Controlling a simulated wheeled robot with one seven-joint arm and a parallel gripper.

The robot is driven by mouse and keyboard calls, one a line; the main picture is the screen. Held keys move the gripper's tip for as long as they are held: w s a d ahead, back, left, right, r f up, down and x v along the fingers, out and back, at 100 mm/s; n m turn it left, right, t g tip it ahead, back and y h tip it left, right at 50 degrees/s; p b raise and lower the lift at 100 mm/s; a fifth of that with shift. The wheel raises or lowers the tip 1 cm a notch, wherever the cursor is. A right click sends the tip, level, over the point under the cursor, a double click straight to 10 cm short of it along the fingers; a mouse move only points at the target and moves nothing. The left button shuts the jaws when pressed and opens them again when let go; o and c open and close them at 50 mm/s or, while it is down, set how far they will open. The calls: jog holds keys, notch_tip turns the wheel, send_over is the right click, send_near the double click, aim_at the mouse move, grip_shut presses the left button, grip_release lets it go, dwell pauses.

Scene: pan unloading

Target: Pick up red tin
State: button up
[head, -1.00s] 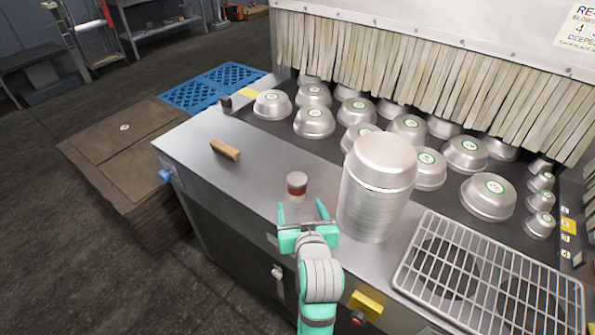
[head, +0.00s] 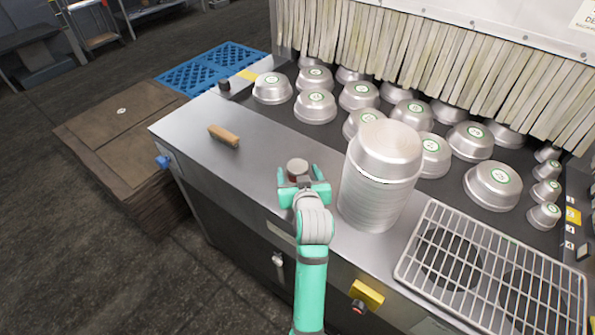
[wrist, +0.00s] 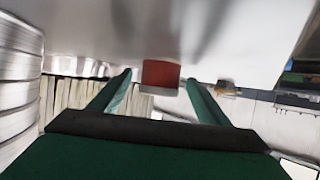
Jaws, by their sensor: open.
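My gripper (head: 300,173) is open, with one finger on each side of the tin's near part. In the wrist view my gripper (wrist: 158,84) shows both green fingers apart. I cannot tell whether either finger touches the tin. The tin's lower part is hidden by my gripper in the head view.
A tall stack of metal pans (head: 375,185) stands close on the right of my gripper. A wooden-handled brush (head: 224,136) lies to the left. A wire rack (head: 480,265) is at the right. Several upturned pans (head: 315,105) sit behind on the dark belt.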

jog(key=shift+x, duration=1)
jog(key=c, duration=1.2)
jog(key=shift+c, duration=0.2)
jog(key=shift+r, duration=0.2)
